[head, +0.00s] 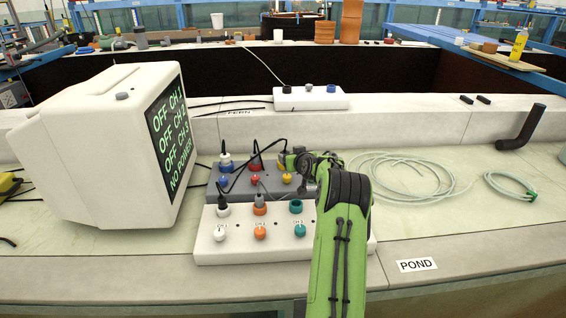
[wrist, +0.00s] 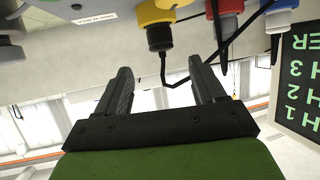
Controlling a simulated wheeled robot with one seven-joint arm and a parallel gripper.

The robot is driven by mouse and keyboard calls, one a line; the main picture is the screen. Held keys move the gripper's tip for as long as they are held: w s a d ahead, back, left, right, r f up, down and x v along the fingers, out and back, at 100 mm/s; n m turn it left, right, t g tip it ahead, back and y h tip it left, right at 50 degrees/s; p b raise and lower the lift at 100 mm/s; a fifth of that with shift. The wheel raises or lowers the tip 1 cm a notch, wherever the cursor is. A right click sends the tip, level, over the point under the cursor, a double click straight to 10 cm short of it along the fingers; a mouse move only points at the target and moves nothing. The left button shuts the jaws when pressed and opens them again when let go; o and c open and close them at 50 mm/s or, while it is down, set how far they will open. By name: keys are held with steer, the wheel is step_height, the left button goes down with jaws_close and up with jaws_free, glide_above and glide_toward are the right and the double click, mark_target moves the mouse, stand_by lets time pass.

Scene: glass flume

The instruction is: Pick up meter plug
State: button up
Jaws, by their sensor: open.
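My gripper (wrist: 160,68) is open in the wrist view, with two dark fingers spread and nothing between them. A black plug (wrist: 159,38) with a thin black cable sits at the yellow socket (wrist: 156,13), just beyond the fingertips. I cannot tell for certain that this is the meter plug. In the head view my gripper (head: 297,160) is over the right part of the grey box (head: 241,188) and hides part of the yellow socket (head: 282,158). Other plugs are at the blue-and-white socket (head: 225,160) and the red socket (head: 256,161).
A white box (head: 210,251) with white, orange and teal sockets stands in front of the grey box. A white monitor (head: 95,150) reading "NO POWER" stands left. A power strip (head: 310,98) lies behind.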

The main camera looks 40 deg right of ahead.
mark_target(285, 153)
steer(key=shift+b+x, duration=0.3)
steer(key=shift+x, duration=2.95)
steer(key=shift+w+r, duration=0.1)
steer(key=c, duration=1.2)
step_height(285, 153, up, 18)
steer(key=p, duration=0.8)
